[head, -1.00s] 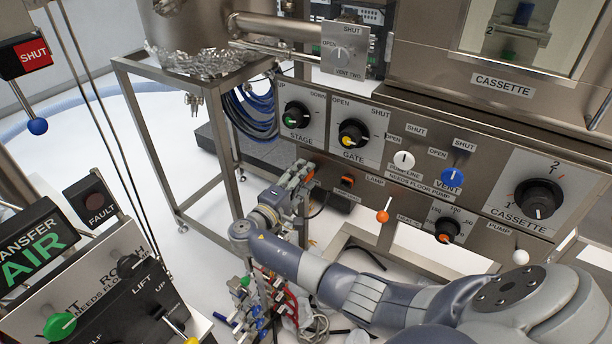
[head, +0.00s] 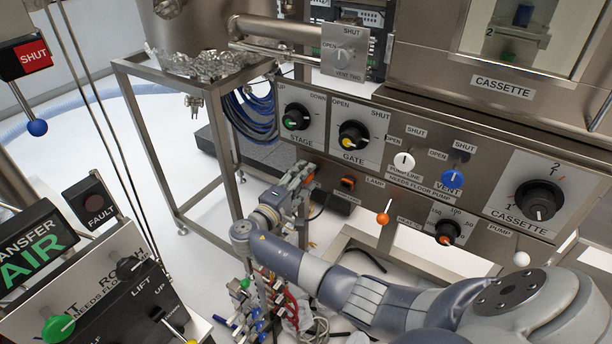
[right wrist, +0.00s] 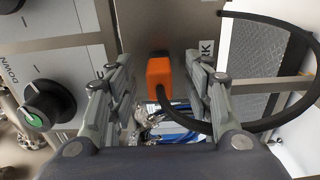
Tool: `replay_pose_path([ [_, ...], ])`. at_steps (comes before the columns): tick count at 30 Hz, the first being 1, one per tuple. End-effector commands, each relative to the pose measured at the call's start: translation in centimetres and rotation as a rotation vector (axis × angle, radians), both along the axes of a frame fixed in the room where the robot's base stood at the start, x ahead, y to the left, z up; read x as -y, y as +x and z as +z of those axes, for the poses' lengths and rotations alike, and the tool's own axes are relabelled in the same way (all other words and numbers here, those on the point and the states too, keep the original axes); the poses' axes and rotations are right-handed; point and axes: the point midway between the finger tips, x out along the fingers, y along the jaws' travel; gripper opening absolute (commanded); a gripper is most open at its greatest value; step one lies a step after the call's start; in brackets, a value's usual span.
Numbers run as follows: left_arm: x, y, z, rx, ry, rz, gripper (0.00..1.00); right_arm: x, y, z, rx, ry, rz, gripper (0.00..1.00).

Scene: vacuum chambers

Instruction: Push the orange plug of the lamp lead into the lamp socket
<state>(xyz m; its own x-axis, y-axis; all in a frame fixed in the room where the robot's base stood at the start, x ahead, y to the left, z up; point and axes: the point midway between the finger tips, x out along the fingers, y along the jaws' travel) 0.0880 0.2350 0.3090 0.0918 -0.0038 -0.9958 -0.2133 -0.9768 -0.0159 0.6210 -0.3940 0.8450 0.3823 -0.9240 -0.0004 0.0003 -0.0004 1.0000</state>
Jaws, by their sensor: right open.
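The orange plug (right wrist: 160,76) sits at the panel front in the right wrist view, with its black lead curving away to the right. In the head view a bit of its orange (head: 311,182) shows at my fingertips. My right gripper (right wrist: 155,68) is open, its two fingers on either side of the plug with a gap at each. In the head view my right gripper (head: 302,176) is at the lower left of the panel. The orange-rimmed lamp socket (head: 347,183) is just right of it. My left gripper is not in view.
The stage knob (head: 296,117) and gate knob (head: 354,135) are above my right gripper. An orange-tipped lever (head: 383,218) sticks out right of the socket. A metal frame leg (head: 225,165) stands to the left. Loose cables and fittings (head: 265,305) are below.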

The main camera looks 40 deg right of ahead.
Motion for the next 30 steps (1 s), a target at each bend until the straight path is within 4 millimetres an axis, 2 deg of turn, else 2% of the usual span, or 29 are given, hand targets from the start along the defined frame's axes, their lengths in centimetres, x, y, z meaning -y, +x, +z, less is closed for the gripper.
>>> replay_pose_path([
  [12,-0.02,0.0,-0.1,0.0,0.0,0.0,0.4,-0.01,0.01,0.03,0.0,-0.001,0.0,0.47],
  [13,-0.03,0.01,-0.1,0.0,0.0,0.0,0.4,-0.01,0.01,0.03,0.0,0.0,0.0,0.44],
  [19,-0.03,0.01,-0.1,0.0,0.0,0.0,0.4,-0.01,0.01,0.04,0.0,0.0,0.0,0.0],
  [30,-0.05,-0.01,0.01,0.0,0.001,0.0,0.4,-0.4,-0.13,0.07,0.0,-0.001,0.0,0.0],
])
